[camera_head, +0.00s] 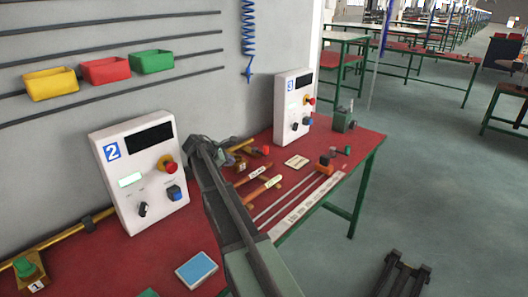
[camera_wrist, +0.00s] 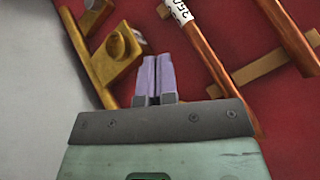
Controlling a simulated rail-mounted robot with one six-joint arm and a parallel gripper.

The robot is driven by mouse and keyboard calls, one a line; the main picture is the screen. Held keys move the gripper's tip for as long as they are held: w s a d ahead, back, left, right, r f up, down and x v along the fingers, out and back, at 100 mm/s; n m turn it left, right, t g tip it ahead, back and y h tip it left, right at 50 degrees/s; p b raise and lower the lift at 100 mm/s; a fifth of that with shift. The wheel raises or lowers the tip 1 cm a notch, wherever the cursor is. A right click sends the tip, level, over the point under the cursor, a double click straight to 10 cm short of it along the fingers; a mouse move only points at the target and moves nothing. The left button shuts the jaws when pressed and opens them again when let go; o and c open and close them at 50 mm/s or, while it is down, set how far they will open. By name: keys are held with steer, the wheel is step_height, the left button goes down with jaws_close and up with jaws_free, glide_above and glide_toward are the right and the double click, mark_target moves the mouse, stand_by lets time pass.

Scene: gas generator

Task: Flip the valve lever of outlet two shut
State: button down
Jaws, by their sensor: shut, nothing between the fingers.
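My gripper (camera_head: 232,159) is at the back of the red bench, just right of the white control box marked 2 (camera_head: 140,170). In the wrist view its two purple fingers (camera_wrist: 153,76) lie together with nothing between them. A yellow pipe fitting with a bracket (camera_wrist: 116,52) is just left of the fingertips. It also shows in the head view as a yellow block with a small label (camera_head: 241,167), close to the gripper. I cannot tell whether the fingers touch it. The lever of outlet two cannot be clearly made out, and its position cannot be told.
Outlet one's valve (camera_head: 28,268) with a green lever is at the lower left. Box 3 (camera_head: 293,105) stands farther right. Wooden-handled tools (camera_head: 262,191) lie right of the gripper. A blue-topped block (camera_head: 196,269) lies in front. The wall is close behind.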

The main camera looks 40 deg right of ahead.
steer(key=w+d+r+n+h, duration=0.1)
steer(key=w+d+n+h, duration=0.1)
steer(key=w+d+n, duration=0.3)
steer(key=shift+d+r+b, duration=0.2)
steer(key=shift+d+b, duration=0.2)
steer(key=shift+d, duration=0.1)
steer(key=b, duration=0.6)
glide_toward(264, 149)
steer(key=f, duration=0.1)
steer(key=d+f, duration=0.1)
steer(key=f, duration=0.1)
steer(key=d+f, duration=0.1)
steer(key=shift+w+f, duration=0.2)
steer(key=shift+f, duration=0.1)
steer(key=d, duration=0.1)
steer(key=d+p, duration=0.1)
steer(key=shift+d+r, duration=0.25)
steer(key=shift+d, duration=0.75)
